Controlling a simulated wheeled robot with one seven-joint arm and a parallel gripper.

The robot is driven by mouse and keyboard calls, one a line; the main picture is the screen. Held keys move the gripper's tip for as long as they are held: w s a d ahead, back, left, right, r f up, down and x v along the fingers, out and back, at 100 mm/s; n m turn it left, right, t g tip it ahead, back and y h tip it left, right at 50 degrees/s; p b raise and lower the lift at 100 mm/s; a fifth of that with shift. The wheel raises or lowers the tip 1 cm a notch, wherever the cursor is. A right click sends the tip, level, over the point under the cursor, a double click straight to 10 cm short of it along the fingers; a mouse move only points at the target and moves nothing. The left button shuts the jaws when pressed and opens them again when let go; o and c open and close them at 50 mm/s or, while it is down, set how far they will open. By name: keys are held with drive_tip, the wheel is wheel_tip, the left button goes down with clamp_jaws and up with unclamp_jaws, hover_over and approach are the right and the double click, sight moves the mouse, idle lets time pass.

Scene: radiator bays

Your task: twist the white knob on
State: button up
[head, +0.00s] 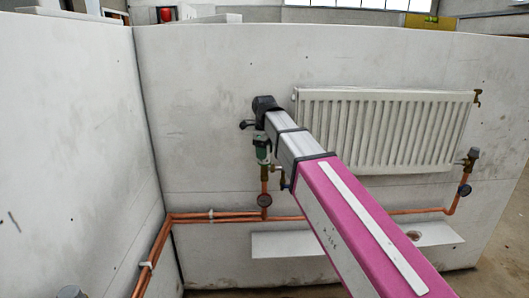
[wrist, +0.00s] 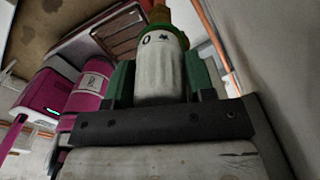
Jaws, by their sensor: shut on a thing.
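The white knob (wrist: 160,78) is in the wrist view, ribbed, with dark markings and a green ring at its far end. The green fingers of my gripper (wrist: 162,85) are shut on its two sides. A brass-coloured part (wrist: 158,14) shows just beyond the green ring, in line with the knob; whether the threads are engaged is hidden. In the head view, my gripper (head: 262,140) points down over the top of the left copper riser (head: 264,182), left of the radiator. The knob is hardly visible there, mostly hidden by the fingers.
The radiator (head: 385,130) hangs on the back wall. Copper pipes (head: 240,218) run low along the wall, with a gauge (head: 264,200) below my gripper. Another valve with a grey cap (head: 471,156) stands at the right. A side wall (head: 75,140) closes the left.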

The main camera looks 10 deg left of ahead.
drive_tip(key=shift+m, duration=0.4)
drive_tip(key=o, duration=1.4)
drive_tip(key=shift+o, duration=0.2)
drive_tip(key=shift+w+a+r, duration=0.1)
drive_tip(key=shift+w+r, duration=0.05)
drive_tip(key=shift+r, duration=3.9)
